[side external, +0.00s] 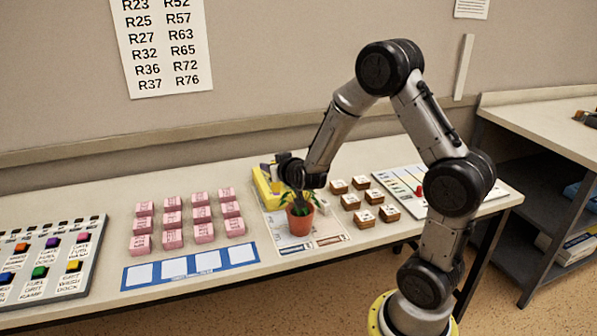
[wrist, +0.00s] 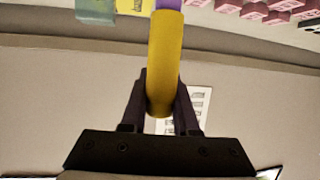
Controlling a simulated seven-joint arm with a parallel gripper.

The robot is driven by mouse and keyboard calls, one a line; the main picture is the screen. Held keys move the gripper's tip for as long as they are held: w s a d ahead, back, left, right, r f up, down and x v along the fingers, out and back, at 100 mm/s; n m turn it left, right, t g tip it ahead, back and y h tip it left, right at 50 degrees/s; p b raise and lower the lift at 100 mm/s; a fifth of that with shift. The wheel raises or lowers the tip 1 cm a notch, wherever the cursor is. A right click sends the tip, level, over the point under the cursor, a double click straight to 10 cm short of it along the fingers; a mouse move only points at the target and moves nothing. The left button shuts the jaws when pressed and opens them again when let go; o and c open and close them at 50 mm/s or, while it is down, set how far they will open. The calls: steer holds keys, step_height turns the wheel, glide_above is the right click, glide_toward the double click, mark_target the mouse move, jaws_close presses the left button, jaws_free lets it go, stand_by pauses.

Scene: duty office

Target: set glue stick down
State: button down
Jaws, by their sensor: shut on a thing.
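The glue stick (wrist: 165,60) is a yellow cylinder with a purple end in the wrist view. My gripper (wrist: 161,98) is shut on it, with one dark finger on each side. In the side view my gripper (side external: 288,168) is above the table, by the yellow tray (side external: 265,188) and close behind the potted plant (side external: 300,218). The glue stick is mostly hidden or too small to make out there. I cannot tell its height above the surface.
Several pink blocks (side external: 172,218) stand left of the plant, behind a blue-and-white card strip (side external: 190,267). Several brown blocks (side external: 364,217) stand to the right. A button panel (side external: 50,260) is at the far left. Bare table (side external: 100,195) shows behind the pink blocks.

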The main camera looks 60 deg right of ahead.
steer(key=s+d+r+m+g+h, duration=0.25)
steer(key=d+m+g, duration=0.25)
steer(key=d, duration=0.5)
steer(key=s+d+r+m+g+h, duration=0.1)
steer(key=s+d+m+g+h, duration=0.25)
steer(key=d, duration=0.65)
steer(key=s+d+f+m+g, duration=0.4)
steer(key=s+d+m+g, duration=0.15)
steer(key=s+d, duration=0.25)
steer(key=shift+n, duration=0.5)
steer(key=shift+w+d+f, duration=1.15)
steer(key=shift+d+f, duration=0.85)
steer(key=shift+f, duration=0.15)
steer(key=shift+w+d+f, duration=1.2)
steer(key=shift+d+f, duration=0.8)
steer(key=shift+f, duration=0.1)
steer(key=shift+w+d+f, duration=1.15)
steer(key=shift+d+f, duration=0.85)
steer(key=shift+f, duration=0.15)
